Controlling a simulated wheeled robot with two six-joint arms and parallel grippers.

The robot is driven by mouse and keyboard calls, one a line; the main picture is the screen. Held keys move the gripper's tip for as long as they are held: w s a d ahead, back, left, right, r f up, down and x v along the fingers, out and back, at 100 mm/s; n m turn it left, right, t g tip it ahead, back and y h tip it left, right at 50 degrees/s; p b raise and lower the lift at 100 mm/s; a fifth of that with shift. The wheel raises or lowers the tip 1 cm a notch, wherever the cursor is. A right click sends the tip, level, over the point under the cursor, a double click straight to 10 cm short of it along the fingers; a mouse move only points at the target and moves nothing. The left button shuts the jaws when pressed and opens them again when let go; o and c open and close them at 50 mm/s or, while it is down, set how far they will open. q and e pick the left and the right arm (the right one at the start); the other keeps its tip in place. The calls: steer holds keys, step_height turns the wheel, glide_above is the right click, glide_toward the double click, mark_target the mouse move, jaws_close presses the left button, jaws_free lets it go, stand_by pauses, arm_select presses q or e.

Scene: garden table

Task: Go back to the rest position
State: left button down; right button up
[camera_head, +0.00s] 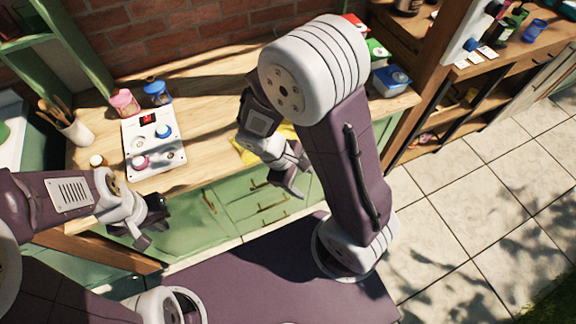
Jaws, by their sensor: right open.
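My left gripper (146,222) hangs in front of the wooden table's (210,95) front edge, at the lower left, below the white panel. Its fingers are small and partly shaded, so I cannot tell whether they are apart. My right gripper (291,178) is open, pointing down near the front edge, right of a yellow cloth (246,154). I see nothing held in it. My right arm rises high in the middle of the view and hides part of the tabletop.
A white panel (139,127) with a red display and coloured knobs stands on the table. Behind it are a pink-lidded jar (124,103) and a blue-lidded jar (157,94). A utensil cup (78,130) stands left. Boxes, including a blue one (390,82), stand right. Paved floor (455,210) is clear.

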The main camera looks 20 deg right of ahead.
steer(key=r+m+t+y, duration=0.1)
steer(key=m, duration=0.2)
steer(key=w+a+r+m+t+y, duration=0.1)
steer(key=m+y, duration=0.1)
steer(key=m, duration=0.1)
steer(key=r+m+t+y, duration=0.1)
steer(key=m, duration=0.2)
steer(key=shift+w+a+r+y, duration=0.25)
steer(key=shift+w+a+y, duration=0.05)
steer(key=shift+w+y, duration=0.1)
stand_by(0.9)
